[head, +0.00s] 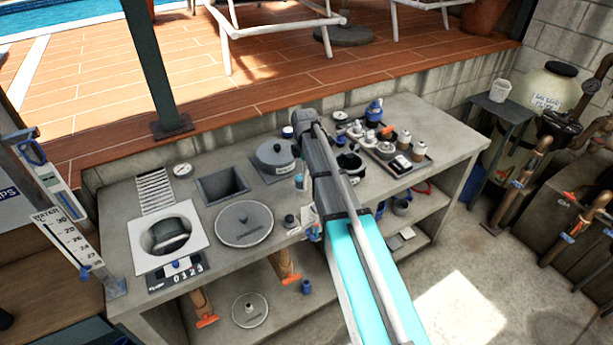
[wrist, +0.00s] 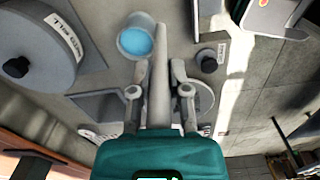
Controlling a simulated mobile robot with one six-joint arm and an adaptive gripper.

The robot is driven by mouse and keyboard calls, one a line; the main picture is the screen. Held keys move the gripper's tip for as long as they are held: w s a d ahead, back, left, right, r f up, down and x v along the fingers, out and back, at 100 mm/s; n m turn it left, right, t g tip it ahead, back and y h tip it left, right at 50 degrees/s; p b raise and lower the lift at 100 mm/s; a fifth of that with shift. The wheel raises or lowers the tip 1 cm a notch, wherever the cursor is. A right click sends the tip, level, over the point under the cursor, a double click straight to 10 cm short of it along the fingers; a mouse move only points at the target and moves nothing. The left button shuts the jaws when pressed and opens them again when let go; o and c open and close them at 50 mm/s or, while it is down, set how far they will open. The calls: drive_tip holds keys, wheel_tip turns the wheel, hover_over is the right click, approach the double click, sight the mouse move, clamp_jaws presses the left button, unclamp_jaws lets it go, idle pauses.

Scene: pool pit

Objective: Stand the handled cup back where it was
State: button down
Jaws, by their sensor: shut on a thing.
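The handled cup (wrist: 134,41) is a small grey cup, blue inside, with a long pale handle (wrist: 159,85) rising towards the wrist camera. My gripper (wrist: 160,66) is shut on this handle, one finger on each side. In the head view the cup (head: 300,183) shows as a small pale vessel just left of my arm, over the counter between the lidded pot and a small black-knobbed item. My arm hides the gripper there. I cannot tell whether the cup's base touches the counter.
The concrete counter (head: 118,205) holds a lidded pot (head: 276,153), a square recess (head: 222,185), a round lid (head: 243,223) and a black-knobbed item (head: 290,221). A tray (head: 424,157) with several small containers lies to the right. A white tub (head: 500,90) stands on a side stand.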

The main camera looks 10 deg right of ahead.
drive_tip(key=shift+w+a+f+b, duration=0.15)
drive_tip(key=shift+w+f+b, duration=0.3)
drive_tip(key=shift+f+b, duration=1.6)
drive_tip(key=shift+f, duration=0.1)
drive_tip(key=c, duration=0.6)
unclamp_jaws()
wheel_tip(320, 180, up, 12)
drive_tip(key=p, duration=1.2)
drive_tip(key=shift+s, duration=0.15)
